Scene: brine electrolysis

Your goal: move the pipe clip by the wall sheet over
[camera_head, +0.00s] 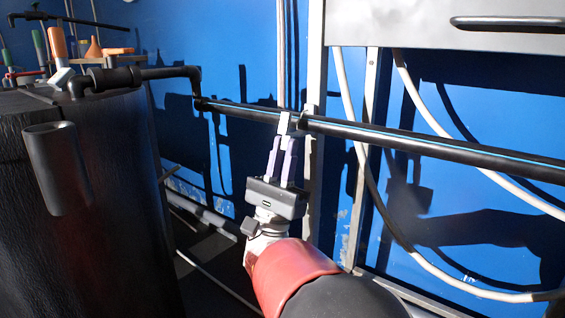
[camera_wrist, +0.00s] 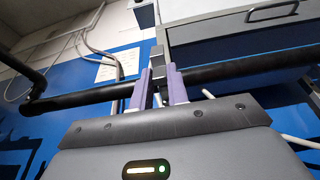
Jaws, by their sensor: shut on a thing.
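The pipe clip (camera_head: 284,122) is a small grey block at the black pipe, beside a metal upright. My gripper (camera_head: 283,141) comes up from below with its two pale purple fingers on either side of the clip, shut on it. In the wrist view the clip (camera_wrist: 158,66) stands between the fingertips (camera_wrist: 160,84), in front of the pipe (camera_wrist: 215,74). I cannot tell whether it still wraps the pipe. White wall sheets (camera_wrist: 128,62) hang on the blue wall, left of the clip in the wrist view.
The black pipe (camera_head: 430,146) with a blue stripe runs across the wall to an elbow at left. A dark tank (camera_head: 100,170) stands at left. A grey cabinet (camera_head: 430,25) is at upper right. White hoses (camera_head: 420,262) hang at right.

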